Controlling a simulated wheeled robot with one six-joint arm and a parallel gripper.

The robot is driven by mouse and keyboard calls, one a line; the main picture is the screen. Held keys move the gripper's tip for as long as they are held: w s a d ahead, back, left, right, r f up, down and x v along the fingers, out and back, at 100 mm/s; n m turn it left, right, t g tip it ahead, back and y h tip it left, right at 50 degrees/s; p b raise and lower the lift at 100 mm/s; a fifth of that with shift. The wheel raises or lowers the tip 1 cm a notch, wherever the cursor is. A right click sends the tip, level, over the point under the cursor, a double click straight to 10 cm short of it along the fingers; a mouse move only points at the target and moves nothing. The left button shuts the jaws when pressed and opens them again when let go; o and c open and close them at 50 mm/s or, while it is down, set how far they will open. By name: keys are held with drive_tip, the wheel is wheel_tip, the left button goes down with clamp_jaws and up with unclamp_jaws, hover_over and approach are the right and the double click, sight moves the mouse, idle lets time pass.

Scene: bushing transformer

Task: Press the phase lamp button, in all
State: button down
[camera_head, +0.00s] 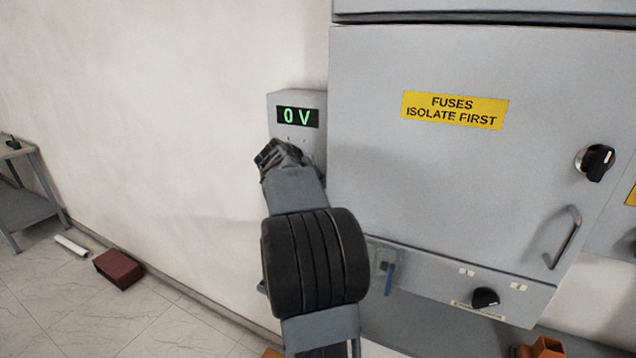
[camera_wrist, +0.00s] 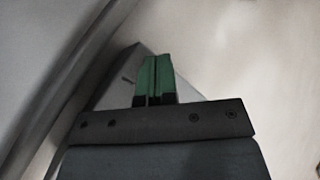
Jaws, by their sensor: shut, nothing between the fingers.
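A grey wall box (camera_head: 310,151) with a green "0 V" display (camera_head: 297,117) is mounted just left of the big cabinet. My gripper (camera_head: 279,154) is in front of the lower part of this box and hides some of it. In the wrist view my gripper (camera_wrist: 155,78) shows two green fingers shut together with nothing between them. Behind the fingers is a pale grey surface, probably the box. I cannot tell whether the fingertips touch it. I cannot make out a phase lamp button for certain; small marks show below the display.
The grey cabinet (camera_head: 450,190) with a yellow "FUSES ISOLATE FIRST" label (camera_head: 454,110) fills the right. It has a black knob (camera_head: 596,162), a door handle (camera_head: 564,238) and a lower knob (camera_head: 485,298). A dark red block (camera_head: 118,269) lies on the floor. Bare wall is left.

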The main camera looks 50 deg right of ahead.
drive_tip(key=shift+d, duration=0.2)
drive_tip(key=shift+w+d, duration=0.15)
drive_tip(key=shift+d, duration=0.1)
drive_tip(key=shift+w+d, duration=0.1)
drive_tip(key=shift+d, duration=0.25)
idle(1.0)
drive_tip(key=shift+a, duration=0.1)
drive_tip(key=shift+s+a+b, duration=0.2)
drive_tip(key=shift+a+b, duration=0.15)
drive_tip(key=shift+a, duration=0.35)
drive_tip(key=shift+s+a+b, duration=0.2)
drive_tip(key=shift+a+b, duration=0.25)
drive_tip(key=shift+a, duration=0.35)
drive_tip(key=shift+s+a+b, duration=0.25)
drive_tip(key=shift+a+b, duration=0.25)
drive_tip(key=shift+a, duration=0.3)
drive_tip(key=shift+s+a+b, duration=0.2)
drive_tip(key=shift+a+b, duration=0.25)
drive_tip(key=shift+a, duration=0.35)
